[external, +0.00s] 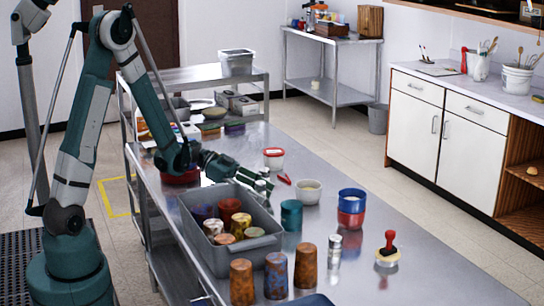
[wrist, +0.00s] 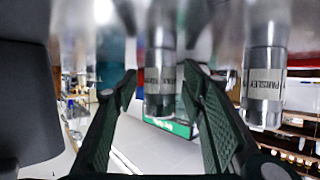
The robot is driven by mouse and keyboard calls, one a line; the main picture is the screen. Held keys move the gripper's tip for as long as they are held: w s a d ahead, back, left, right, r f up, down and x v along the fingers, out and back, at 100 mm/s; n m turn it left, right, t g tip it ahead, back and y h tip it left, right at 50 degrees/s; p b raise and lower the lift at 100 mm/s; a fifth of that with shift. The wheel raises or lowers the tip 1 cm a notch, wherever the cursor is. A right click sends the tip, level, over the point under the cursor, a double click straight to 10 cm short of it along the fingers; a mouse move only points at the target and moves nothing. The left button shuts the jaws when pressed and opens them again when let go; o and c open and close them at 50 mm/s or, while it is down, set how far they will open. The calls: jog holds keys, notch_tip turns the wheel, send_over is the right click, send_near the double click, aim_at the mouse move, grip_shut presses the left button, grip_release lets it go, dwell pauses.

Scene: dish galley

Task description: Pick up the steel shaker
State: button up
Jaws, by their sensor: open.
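In the wrist view, which appears upside down, my gripper (wrist: 160,82) is open, one green finger on each side of a steel shaker (wrist: 160,50) with a pale label band. I cannot tell whether the fingers touch it. A second steel shaker (wrist: 265,62), labelled "PARSLEY", stands to the right, outside the fingers. In the external view my gripper (external: 263,184) is low over the steel table, beyond the grey bin. A steel shaker (external: 335,247) with a pale band stands upright near the bin's right; I cannot tell which of the two it is.
The grey bin (external: 204,243) holds several patterned cups. Brown and blue cups (external: 276,275) stand in front of it. A teal cup (external: 291,215), a white bowl (external: 308,191), stacked blue and red cups (external: 351,204) and a red-handled stamp (external: 388,246) stand rightward. The table's far right is clear.

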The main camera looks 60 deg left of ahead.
dwell(0.3)
jog(key=c, duration=1)
jog(key=shift+r, duration=0.15)
jog(key=shift+r+p, duration=1.4)
jog(key=shift+r, duration=3.45)
